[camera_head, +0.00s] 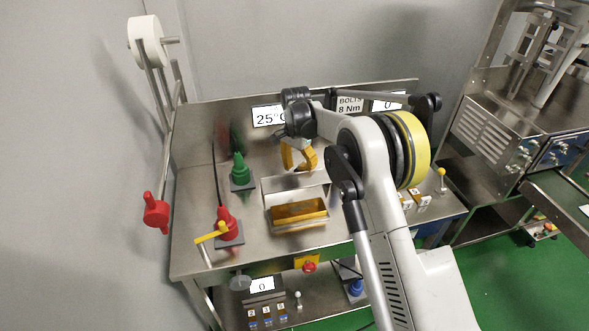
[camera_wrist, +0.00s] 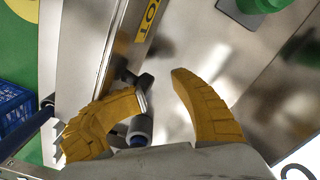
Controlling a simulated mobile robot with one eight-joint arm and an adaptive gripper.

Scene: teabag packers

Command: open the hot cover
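The hot cover, a metal piece with a yellow label reading "HOT", runs along the upper left of the wrist view (camera_wrist: 92,50). A dark handle-like part with a grey cylindrical end (camera_wrist: 139,130) shows near its edge, by the left finger. My gripper (camera_wrist: 160,87) has two yellow ribbed fingers, spread apart with a gap between the tips. I cannot tell whether a finger touches the handle. My arm hides part of the bench to the right.
A green cone-like part (camera_head: 240,171) and a red one with a yellow lever (camera_head: 228,226) stand left on the metal bench (camera_head: 195,240). A red handle (camera_head: 156,210) hangs at the far left. A display reading 25°C (camera_head: 267,117) is on the back panel.

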